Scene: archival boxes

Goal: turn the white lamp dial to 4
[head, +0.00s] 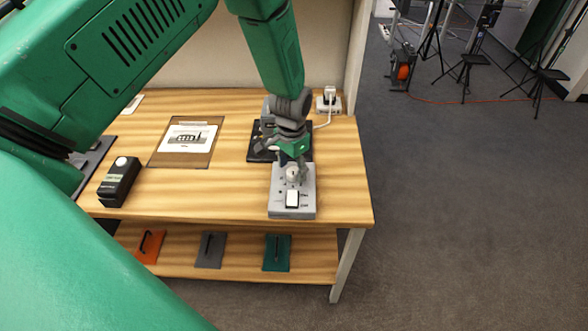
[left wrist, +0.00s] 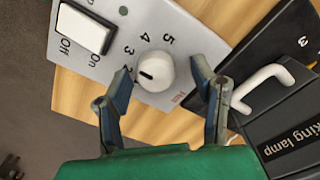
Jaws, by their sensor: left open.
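The white lamp dial (left wrist: 153,70) is a round knob with a short dark mark on its face, on a light grey control box (left wrist: 205,40). Numerals including 3, 4 and 5 are printed around it. The mark sits left of the knob's centre, on the side away from the 5; I cannot tell its exact number. My left gripper (left wrist: 161,72) is open, one finger on each side of the dial, with visible gaps. In the head view the left gripper (head: 292,166) points down over the grey box (head: 278,205), partly hiding the dial.
A white On/Off rocker switch (left wrist: 84,28) is on the same box. A black device with a pale handle (left wrist: 262,84) and a "king lamp" label stands close beside it. A black box (head: 119,184) and a framed sheet (head: 187,139) lie left on the wooden table (head: 235,190).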

